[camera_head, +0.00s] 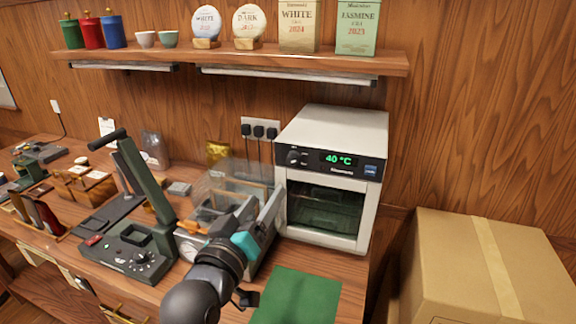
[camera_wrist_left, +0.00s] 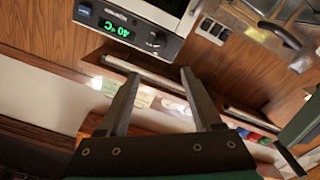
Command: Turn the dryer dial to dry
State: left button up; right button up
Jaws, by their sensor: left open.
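The dryer (camera_head: 362,200) is a white box with a glass front window, standing at the right end of the bench. Its black panel carries a green display (camera_head: 338,160) reading 40 °C. The dryer dial (camera_head: 293,157) is a small black knob left of the display; its exact setting is too small to tell. My left gripper (camera_head: 262,222) is below and in front of the dryer's left side. In the left wrist view its fingers (camera_wrist_left: 160,73) are spread and empty, with the dial (camera_wrist_left: 155,42) beyond the tips, apart from them. My right gripper is out of view.
A green lever press (camera_head: 140,235) stands left of my left arm. A clear-covered machine (camera_head: 225,190) sits close left of the dryer. A green mat (camera_head: 300,297) lies in front. A cardboard box (camera_head: 500,270) is at right. A wooden shelf (camera_head: 240,62) hangs above.

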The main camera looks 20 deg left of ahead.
aim_at(290, 161)
pick_arm(q)
jog(key=w, duration=1.4)
jog(key=shift+w+d+f, duration=0.1)
jog(key=shift+d, duration=0.15)
grip_shut()
